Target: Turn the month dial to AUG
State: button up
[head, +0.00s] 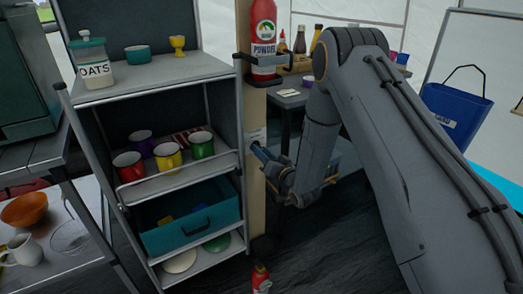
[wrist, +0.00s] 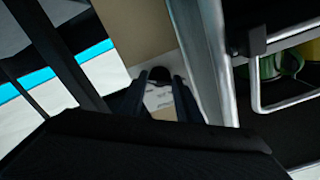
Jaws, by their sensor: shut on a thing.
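My gripper (head: 258,151) is at the wooden post beside the shelf rack in the head view. In the wrist view my gripper (wrist: 161,80) has its two fingers on either side of a small dark round knob, which I take to be the month dial (wrist: 160,73). It is shut on this knob. A pale plate with brownish markings (wrist: 160,98) shows between the fingers. A white label (head: 256,134) is on the post just above my gripper in the head view. No month lettering is readable, so the dial's setting cannot be told.
The shelf rack (head: 228,115) with several mugs stands directly left of the post (head: 257,105). A red bottle (head: 263,35) sits in a holder high on the post. Another red bottle (head: 261,278) is on the floor below. A blue bucket (head: 455,108) is at the right.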

jog(key=m+p, duration=0.3)
jog(key=m, duration=0.8)
jog(key=shift+r+m, duration=0.1)
jog(key=shift+m, duration=0.3)
dwell(0.3)
jog(key=o, duration=1)
jog(key=shift+o, duration=0.2)
jog(key=shift+s, duration=0.1)
jog(key=v, duration=0.7)
jog(key=shift+s+d+p, duration=0.25)
jog(key=shift+p, duration=0.1)
